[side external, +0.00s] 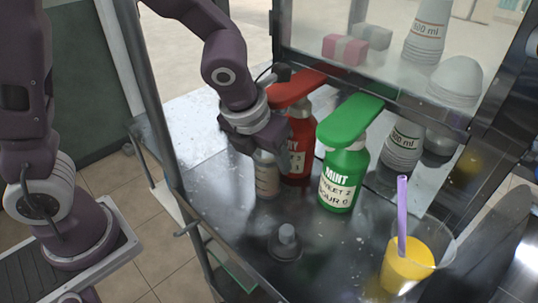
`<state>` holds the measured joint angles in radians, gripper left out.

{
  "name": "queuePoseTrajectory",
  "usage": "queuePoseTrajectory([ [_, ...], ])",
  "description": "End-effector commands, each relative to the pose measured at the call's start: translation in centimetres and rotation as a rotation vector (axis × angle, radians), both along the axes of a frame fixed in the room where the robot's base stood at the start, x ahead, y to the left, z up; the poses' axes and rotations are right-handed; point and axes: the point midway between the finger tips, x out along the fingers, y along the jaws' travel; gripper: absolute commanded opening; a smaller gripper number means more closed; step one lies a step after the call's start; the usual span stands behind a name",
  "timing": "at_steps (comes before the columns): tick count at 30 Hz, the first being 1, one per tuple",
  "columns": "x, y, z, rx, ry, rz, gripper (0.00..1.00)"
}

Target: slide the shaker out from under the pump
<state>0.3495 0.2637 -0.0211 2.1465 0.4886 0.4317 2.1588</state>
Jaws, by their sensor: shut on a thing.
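My gripper (258,146) points down over the metal counter and is shut on the shaker (266,177), a small pale, translucent cylinder. Its upper part is hidden by my gripper. The shaker looks upright and stands just left of the red pump bottle (300,142), with little or no visible space between them. The red bottle has a broad flat red pump top (297,86) that reaches left, behind my wrist. I cannot tell whether the shaker's base touches the counter.
A green MINT bottle (344,176) with a green pump top (350,118) stands to the right. A grey knob on a round base (287,242) is in front. A cup of orange drink (408,262) with a purple straw is at front right. The counter's left part (205,130) is clear.

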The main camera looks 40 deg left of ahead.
Motion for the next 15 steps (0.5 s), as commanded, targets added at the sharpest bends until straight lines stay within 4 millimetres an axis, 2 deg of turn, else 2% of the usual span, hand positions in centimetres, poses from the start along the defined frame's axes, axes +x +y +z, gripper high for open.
queuePoseTrajectory([
  [5,-0.4,-0.4,0.0,0.0,0.0,-0.002,0.0],
  [15,-3.6,-2.7,0.0,0.0,0.0,-0.004,0.0],
])
